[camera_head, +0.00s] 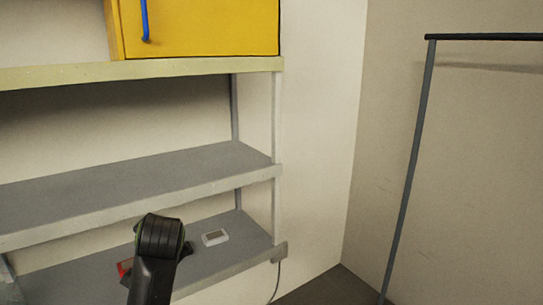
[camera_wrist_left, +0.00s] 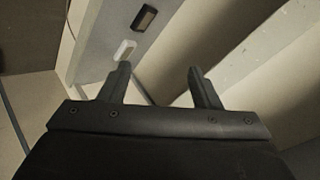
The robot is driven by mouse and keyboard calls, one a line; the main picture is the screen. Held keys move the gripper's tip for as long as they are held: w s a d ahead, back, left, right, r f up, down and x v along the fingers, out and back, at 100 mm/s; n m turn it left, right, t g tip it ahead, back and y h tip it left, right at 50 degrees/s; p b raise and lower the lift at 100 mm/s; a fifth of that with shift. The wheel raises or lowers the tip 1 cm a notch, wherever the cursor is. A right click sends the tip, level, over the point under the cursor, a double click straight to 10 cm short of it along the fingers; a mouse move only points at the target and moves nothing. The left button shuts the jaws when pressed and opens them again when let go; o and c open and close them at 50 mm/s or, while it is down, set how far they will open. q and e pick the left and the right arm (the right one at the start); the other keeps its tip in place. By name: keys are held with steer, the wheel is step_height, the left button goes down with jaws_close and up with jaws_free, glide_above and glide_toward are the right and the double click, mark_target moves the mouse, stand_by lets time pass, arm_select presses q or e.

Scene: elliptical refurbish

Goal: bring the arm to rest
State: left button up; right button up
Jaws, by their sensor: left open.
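My left arm rises from the bottom of the head view, in front of the lower shelf. Its gripper is hard to make out there, hidden behind the arm. In the left wrist view, my left gripper (camera_wrist_left: 158,78) is open, its two fingers wide apart with nothing between them. A small white device (camera_head: 215,237) lies on the lower shelf, right of my arm; a white item also shows in the wrist view (camera_wrist_left: 125,49), beyond the left fingertip. A dark item with a brownish face (camera_wrist_left: 144,18) lies near it. My right gripper is not in view.
A grey shelf unit (camera_head: 130,185) fills the left, with a yellow cabinet (camera_head: 215,28) with a blue handle on top. A red item (camera_head: 124,267) is partly hidden by my arm. A dark metal rack (camera_head: 405,180) stands at right. The middle shelf is bare.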

arm_select(q)
steer(key=s+a+f+n+g+h, duration=0.1)
steer(key=s+a+f+n+g, duration=0.1)
steer(key=s+f, duration=0.75)
steer(key=s+a+f+n+g, duration=0.1)
steer(key=s+a+f, duration=0.2)
steer(key=s+f, duration=0.6)
steer(key=s+f+n+g+h, duration=0.15)
steer(key=s+f, duration=0.25)
steer(key=s, duration=0.6)
steer(key=s+f+n+g, duration=0.15)
steer(key=s+f, duration=0.25)
steer(key=s, duration=0.7)
step_height(320, 180, down, 25)
steer(key=a+g, duration=0.1)
steer(key=a, duration=0.1)
steer(key=s+d+f+g+h, duration=0.1)
steer(key=s+f, duration=1.4)
steer(key=shift+d, duration=0.15)
